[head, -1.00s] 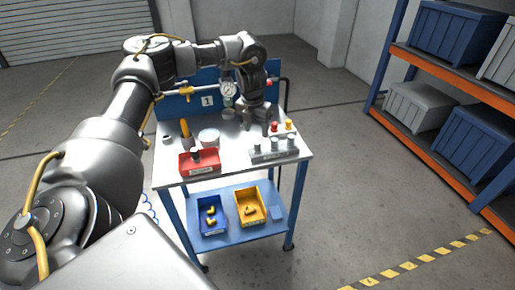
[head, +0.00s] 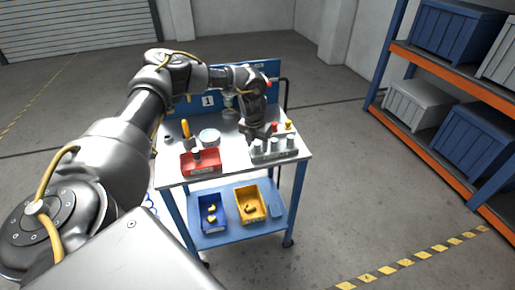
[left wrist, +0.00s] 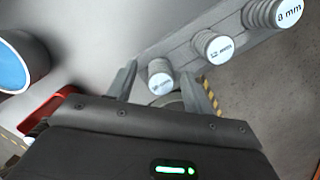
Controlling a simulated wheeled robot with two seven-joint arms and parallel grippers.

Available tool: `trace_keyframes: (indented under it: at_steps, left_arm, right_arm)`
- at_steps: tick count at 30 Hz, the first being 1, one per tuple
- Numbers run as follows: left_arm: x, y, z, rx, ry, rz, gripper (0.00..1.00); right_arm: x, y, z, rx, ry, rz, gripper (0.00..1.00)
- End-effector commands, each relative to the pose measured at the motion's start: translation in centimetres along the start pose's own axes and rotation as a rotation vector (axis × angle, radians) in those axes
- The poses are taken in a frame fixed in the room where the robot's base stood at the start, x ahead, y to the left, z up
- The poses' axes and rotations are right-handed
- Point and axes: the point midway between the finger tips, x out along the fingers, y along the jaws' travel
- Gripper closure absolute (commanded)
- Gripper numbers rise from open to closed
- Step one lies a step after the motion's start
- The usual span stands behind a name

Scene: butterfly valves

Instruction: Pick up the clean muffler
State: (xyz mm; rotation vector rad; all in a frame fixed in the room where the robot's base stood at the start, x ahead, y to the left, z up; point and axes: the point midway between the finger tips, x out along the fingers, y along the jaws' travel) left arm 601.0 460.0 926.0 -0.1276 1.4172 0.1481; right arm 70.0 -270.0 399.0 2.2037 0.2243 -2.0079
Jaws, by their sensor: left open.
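A grey rack (head: 275,155) at the table's front right holds three upright grey mufflers with pale labelled tops. In the left wrist view the nearest muffler (left wrist: 160,76) has a label too blurred to read. The middle muffler (left wrist: 212,46) is also hard to read, and the far one (left wrist: 275,12) reads "8 mm". I cannot tell by look which is called clean. My left gripper (left wrist: 161,72) is open, its fingertips on either side of the nearest muffler in the picture; contact cannot be told. In the head view my left gripper (head: 256,140) hangs over the rack's left end. My right gripper is out of view.
A red tray (head: 201,168) with a dark-and-grey part stands left of the rack. A round white dish (head: 209,137), a yellow-handled tool (head: 185,129) and red and yellow pieces (head: 288,126) are nearby. Blue (head: 212,226) and yellow bins (head: 250,217) sit on the lower shelf.

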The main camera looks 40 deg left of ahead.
Motion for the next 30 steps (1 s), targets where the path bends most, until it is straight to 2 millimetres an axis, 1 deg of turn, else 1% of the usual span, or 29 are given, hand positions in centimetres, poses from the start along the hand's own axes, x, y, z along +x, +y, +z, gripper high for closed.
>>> trace_keyframes:
  at_steps: [2,12,13,20,23,26,29,30]
  left_arm:
    - [0.0,0.0,0.0,0.000,0.000,0.000,0.49]
    - [0.0,0.0,0.0,0.000,0.000,0.000,0.94]
    - [-0.1,0.0,0.0,0.000,0.000,0.000,0.95]
    - [-0.1,0.0,0.0,0.000,-0.001,0.000,0.95]
    - [-0.4,0.0,0.1,0.000,-0.001,0.000,0.95]
    - [-1.2,-0.1,0.3,0.001,-0.003,-0.002,0.95]
    - [-2.6,-0.1,0.6,0.000,-0.006,-0.003,0.95]
    - [-3.4,0.1,0.3,0.000,-0.003,-0.003,0.95]
  right_arm:
    - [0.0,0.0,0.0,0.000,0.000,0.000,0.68]
    - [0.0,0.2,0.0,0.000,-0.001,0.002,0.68]
    - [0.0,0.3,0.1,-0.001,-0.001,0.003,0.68]
    - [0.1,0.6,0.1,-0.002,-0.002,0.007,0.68]
    - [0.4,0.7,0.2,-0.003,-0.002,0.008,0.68]
    - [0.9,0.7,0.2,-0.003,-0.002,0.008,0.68]
    - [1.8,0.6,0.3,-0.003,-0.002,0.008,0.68]
    - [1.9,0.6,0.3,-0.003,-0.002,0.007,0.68]
